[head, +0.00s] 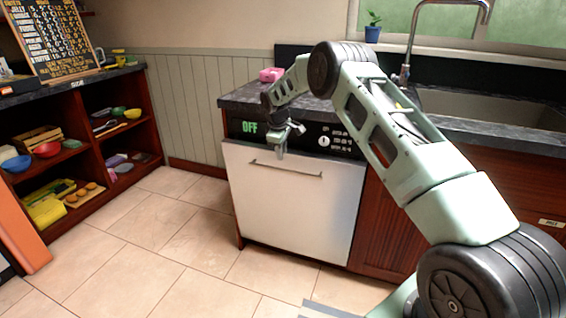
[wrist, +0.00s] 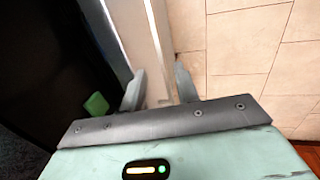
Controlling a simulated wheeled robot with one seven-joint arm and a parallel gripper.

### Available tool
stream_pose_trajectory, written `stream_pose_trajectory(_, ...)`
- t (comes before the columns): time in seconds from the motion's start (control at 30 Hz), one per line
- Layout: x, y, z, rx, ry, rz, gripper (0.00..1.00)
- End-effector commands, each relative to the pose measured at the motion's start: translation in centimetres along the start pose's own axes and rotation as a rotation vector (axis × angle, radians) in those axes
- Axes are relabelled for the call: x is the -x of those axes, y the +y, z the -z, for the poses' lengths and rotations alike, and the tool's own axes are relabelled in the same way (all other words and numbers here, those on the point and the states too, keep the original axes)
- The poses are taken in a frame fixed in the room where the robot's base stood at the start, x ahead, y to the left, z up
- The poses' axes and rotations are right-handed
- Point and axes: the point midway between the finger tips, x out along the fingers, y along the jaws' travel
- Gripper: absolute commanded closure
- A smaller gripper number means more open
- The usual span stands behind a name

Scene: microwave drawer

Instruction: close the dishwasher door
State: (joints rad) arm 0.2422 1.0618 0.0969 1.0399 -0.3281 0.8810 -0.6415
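The dishwasher has a white front door (head: 290,199) with a dark bar handle (head: 285,170) and a black control strip (head: 335,140) reading OFF in green. The door stands upright or nearly so; I cannot tell whether a narrow gap is left at its top. My gripper (head: 280,150) hangs at the door's top edge, above the handle. In the wrist view, my gripper (wrist: 159,84) has its fingers apart, with the pale door edge (wrist: 143,30) running down between them. Contact with the fingers is unclear.
A dark counter (head: 240,97) with a pink item (head: 271,75) lies above the dishwasher. A sink (head: 490,107) and tap (head: 412,40) are at the right. An open shelf unit (head: 95,120) stands at the left. The tiled floor (head: 150,235) before the dishwasher is clear.

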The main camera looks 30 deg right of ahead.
Motion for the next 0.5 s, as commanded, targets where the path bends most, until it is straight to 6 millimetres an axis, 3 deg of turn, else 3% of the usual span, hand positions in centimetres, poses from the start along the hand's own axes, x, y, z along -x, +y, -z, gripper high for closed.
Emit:
stream_pose_trajectory(0.03,1.5,0.1,0.1,0.0,0.001,-0.002,0.69)
stream_pose_trajectory(0.2,5.0,0.1,0.0,0.0,0.0,-0.002,0.69)
stream_pose_trajectory(0.5,8.2,0.0,-0.1,-0.001,-0.001,0.0,0.69)
